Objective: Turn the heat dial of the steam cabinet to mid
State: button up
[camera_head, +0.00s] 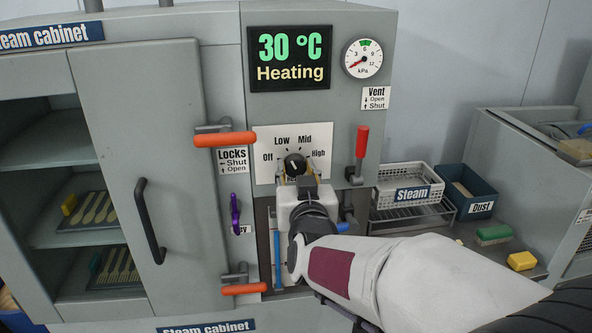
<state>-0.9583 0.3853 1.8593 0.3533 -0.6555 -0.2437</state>
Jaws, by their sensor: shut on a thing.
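The heat dial (295,163) is a dark round knob on a pale plate (263,138) marked Off, Low, Mid and High, on the front of the steam cabinet (221,80). Its pointer is too small to read with certainty. My gripper (296,176) reaches up to the dial from below and is shut on it. My gripper and wrist hide the lower part of the plate. The display (290,59) above reads 30 °C and Heating.
Orange lock handles (225,139) (244,289) and a purple handle (235,214) stick out left of the dial. A red vent lever (361,143) stands close on the right. A white Steam basket (408,188) and blue Dust bin (468,190) sit further right.

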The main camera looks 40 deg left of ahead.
jog(key=m, duration=0.4)
jog(key=shift+r+m, duration=0.1)
jog(key=shift+m, duration=0.3)
jog(key=shift+w+d+m+y, duration=0.1)
jog(key=shift+m+y, duration=0.2)
jog(key=shift+m, duration=1.8)
jog(key=shift+g, duration=0.4)
jog(key=o, duration=1.1)
jog(key=shift+d, duration=0.1)
jog(key=v, duration=1.2)
jog(key=shift+m, duration=0.3)
